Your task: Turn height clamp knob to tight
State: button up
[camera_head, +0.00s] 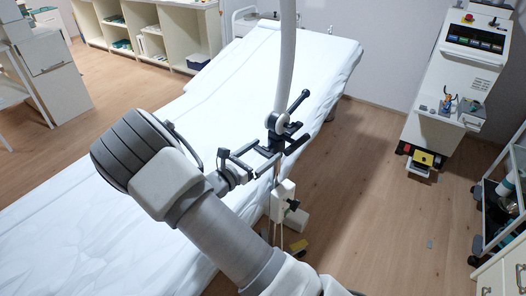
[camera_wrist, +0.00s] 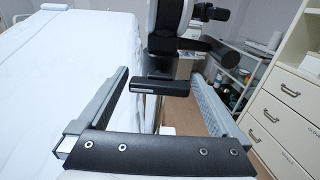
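A dark clamp (camera_head: 272,122) with a long black lever (camera_head: 298,101) sits on the post beside the couch. In the wrist view a short black bar-shaped handle (camera_wrist: 160,87), which looks like the clamp knob, lies roughly level across the gap between my fingers. My gripper (camera_head: 272,158) is at the clamp, and it also shows in the wrist view (camera_wrist: 160,76) with its fingers wide apart. Neither finger visibly touches the handle. A second small black knob (camera_head: 292,205) is on a white box lower down. The knob's tightness cannot be told.
The white-covered couch (camera_head: 220,90) lies along the left of the post. A pale curved tube (camera_head: 287,60) rises above the clamp. A white console (camera_head: 459,85) and a shelved cart (camera_head: 497,205) stand at the right. The wooden floor (camera_head: 365,190) between is mostly clear. Drawers (camera_wrist: 290,100) show at the wrist view's right.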

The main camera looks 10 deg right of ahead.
jog(key=shift+a, duration=0.1)
jog(key=v, duration=1.7)
jog(key=shift+a+r, duration=0.1)
jog(key=s+d+r+m+g+y+p, duration=0.1)
jog(key=s+d+r+m+g+y, duration=0.3)
jog(key=d+m, duration=0.3)
jog(key=s+d+r+m+g+y, duration=0.2)
jog(key=s+d+r+m+g, duration=0.3)
jog(key=d+r+m+g, duration=0.1)
jog(key=s+d+r+m+t+y+p, duration=0.1)
jog(key=s+r+m+t+y, duration=0.4)
jog(key=s+r+m+y, duration=0.3)
jog(key=shift+s+d+r+m+y, duration=0.3)
jog(key=shift+s+r+m+y, duration=0.1)
jog(key=shift+s+r+m, duration=1.5)
